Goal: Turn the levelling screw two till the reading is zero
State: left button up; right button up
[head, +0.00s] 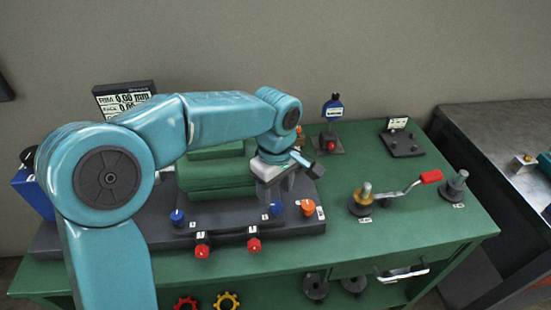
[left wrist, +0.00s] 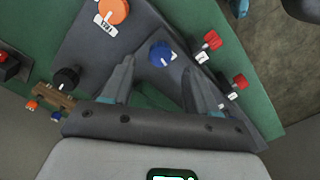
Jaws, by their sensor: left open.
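A dark base plate (head: 225,213) on the green bench carries a blue knob (head: 177,217) at its left and another blue knob (head: 276,208) nearer its right. Two red knobs (head: 202,248) (head: 254,244) stand at its front edge. Their small tags are too small to read surely. My left gripper (head: 275,196) is open just above the right blue knob. In the left wrist view that blue knob (left wrist: 161,53) shows just beyond the open, empty fingertips. My right gripper is not in view.
An orange knob (head: 308,207) sits close to the right of the blue one. Farther right are a red-handled crank (head: 410,187) and a grey post (head: 454,187). The bench's right front is clear.

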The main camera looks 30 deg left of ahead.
aim_at(276, 205)
pick_arm(q)
notch_tip(276, 205, up, 12)
jog(key=p, duration=0.1)
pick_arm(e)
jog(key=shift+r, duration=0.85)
